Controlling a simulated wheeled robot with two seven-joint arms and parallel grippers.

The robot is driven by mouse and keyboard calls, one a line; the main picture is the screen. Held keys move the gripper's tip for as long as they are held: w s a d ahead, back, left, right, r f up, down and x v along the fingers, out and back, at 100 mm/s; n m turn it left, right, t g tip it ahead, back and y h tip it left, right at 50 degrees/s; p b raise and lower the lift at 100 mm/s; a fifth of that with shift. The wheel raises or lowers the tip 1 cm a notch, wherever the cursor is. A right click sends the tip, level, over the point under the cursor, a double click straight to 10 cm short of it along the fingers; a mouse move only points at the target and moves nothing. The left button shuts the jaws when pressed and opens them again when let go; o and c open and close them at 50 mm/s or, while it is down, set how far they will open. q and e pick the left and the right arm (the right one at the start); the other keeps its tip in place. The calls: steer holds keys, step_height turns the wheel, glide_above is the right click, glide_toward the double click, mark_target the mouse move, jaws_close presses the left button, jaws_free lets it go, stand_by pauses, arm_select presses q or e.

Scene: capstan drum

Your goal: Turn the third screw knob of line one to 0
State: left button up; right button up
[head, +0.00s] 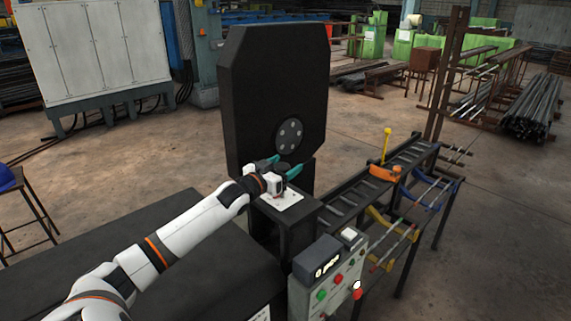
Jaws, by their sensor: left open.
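My left arm reaches in from the lower left. My left gripper (288,163) is open, its two teal fingers spread in front of the big black machine body (270,80). It is above a small white plate (287,201) on a black stand (300,222). A dark rounded shape shows between the fingers; I cannot tell whether it is a knob or part of the gripper. Small reddish marks show on the plate, partly hidden by the gripper. I cannot make out separate screw knobs or their settings. My right gripper is not in view.
A control box (330,282) with red and green buttons stands in front of the stand. A rail conveyor (375,180) with an orange clamp (385,173) runs to the right. A grey cabinet (90,50) stands at the back left. Floor on the right is open.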

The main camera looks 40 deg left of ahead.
arm_select(q)
steer(key=shift+w, duration=0.4)
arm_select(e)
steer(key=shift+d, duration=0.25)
arm_select(q)
steer(key=c, duration=1)
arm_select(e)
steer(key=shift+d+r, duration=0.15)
arm_select(q)
steer(key=shift+y, duration=0.3)
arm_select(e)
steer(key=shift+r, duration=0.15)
